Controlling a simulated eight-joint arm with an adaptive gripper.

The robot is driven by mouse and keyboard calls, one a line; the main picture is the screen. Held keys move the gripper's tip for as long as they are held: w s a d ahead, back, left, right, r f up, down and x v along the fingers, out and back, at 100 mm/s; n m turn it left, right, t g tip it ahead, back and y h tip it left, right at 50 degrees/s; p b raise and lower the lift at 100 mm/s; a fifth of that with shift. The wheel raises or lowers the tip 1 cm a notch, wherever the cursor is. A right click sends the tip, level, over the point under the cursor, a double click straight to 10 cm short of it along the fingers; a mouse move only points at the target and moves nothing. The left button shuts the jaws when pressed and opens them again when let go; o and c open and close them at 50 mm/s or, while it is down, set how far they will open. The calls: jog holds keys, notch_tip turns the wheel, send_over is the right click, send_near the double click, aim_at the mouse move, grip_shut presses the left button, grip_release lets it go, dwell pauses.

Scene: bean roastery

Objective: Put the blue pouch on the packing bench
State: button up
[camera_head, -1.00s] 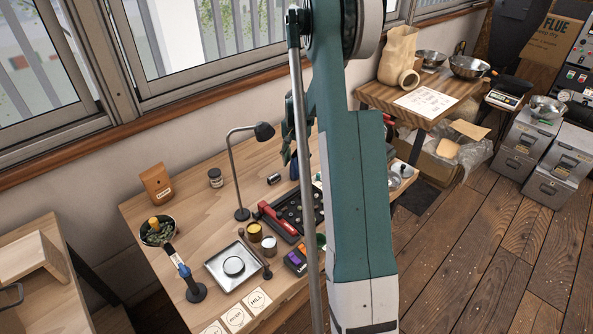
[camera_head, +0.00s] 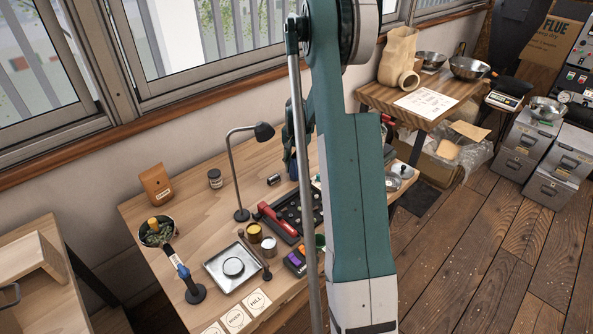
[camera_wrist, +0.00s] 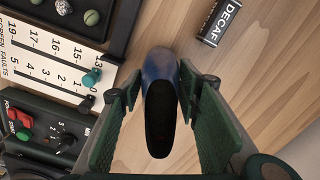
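The blue pouch (camera_wrist: 159,82) is dark blue with a black opening facing the wrist camera. It sits between the green-padded fingers of my gripper (camera_wrist: 161,78), whose tips press close on both sides with no clear gap. In the head view a small part of the blue pouch (camera_head: 293,170) shows by my gripper (camera_head: 291,150) over the middle bench (camera_head: 200,205); my arm hides much of this spot. I cannot tell whether the pouch touches the bench top. No bench is clearly labelled as the packing bench.
A DECAF can (camera_wrist: 220,22) lies close to the pouch. A screen chart (camera_wrist: 45,62) and a switch box (camera_wrist: 45,128) lie on the other side. A lamp (camera_head: 240,175) stands near my gripper.

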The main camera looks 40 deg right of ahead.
jog(key=shift+c, duration=1.3)
jog(key=shift+r, duration=0.15)
notch_tip(320, 180, up, 10)
jog(key=shift+f+p, duration=0.1)
jog(key=shift+p, duration=0.8)
